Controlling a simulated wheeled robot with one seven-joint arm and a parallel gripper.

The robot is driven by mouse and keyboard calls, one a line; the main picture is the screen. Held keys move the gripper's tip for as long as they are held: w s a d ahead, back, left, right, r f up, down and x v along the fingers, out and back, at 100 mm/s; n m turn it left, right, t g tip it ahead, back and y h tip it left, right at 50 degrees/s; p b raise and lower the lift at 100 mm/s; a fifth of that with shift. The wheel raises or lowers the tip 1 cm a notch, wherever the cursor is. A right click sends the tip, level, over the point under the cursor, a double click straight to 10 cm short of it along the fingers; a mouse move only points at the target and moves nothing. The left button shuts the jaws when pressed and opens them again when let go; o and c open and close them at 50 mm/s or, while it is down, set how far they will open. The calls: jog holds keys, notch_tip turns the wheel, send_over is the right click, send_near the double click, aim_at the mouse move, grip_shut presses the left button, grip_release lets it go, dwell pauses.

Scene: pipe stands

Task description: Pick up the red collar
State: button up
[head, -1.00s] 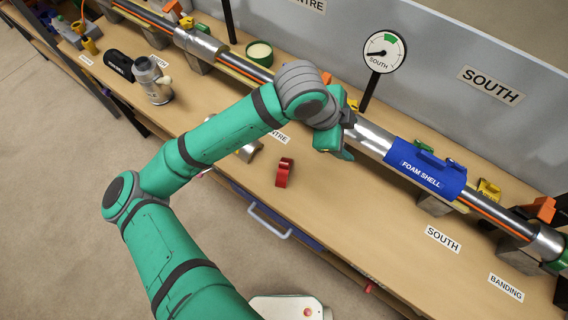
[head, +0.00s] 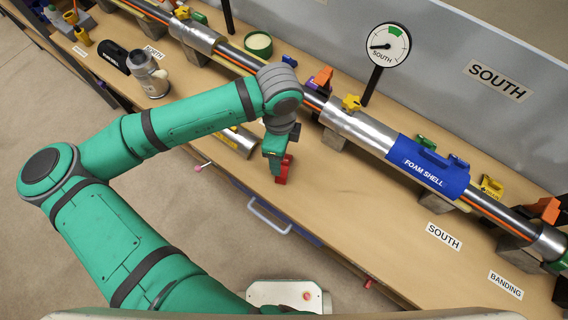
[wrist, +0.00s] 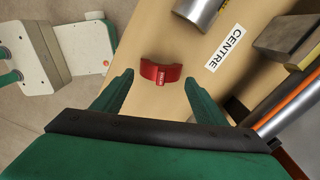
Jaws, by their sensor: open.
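The red collar (head: 284,170) is a curved half-ring on the wooden bench, near its front edge. In the head view my gripper (head: 274,158) is right at it and hides part of it. In the wrist view the collar (wrist: 160,73) lies ahead of my open gripper (wrist: 160,84), between the lines of the two green fingers. Nothing is between the fingers themselves as far as I can see, and I cannot tell the height of the fingertips above the bench.
A metal cylinder (head: 238,140) lies left of the collar, close to my gripper. The pipe (head: 362,130) with a blue foam shell (head: 427,167) runs along the back on stands. The bench (head: 350,200) right of the collar is clear. A drawer handle (head: 268,217) juts below the front edge.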

aim_at(284, 165)
jog(key=shift+d+f, duration=0.25)
jog(key=shift+f, duration=1.1)
jog(key=shift+d+f, duration=0.2)
jog(key=shift+f, duration=1.15)
jog(key=c, duration=1.2)
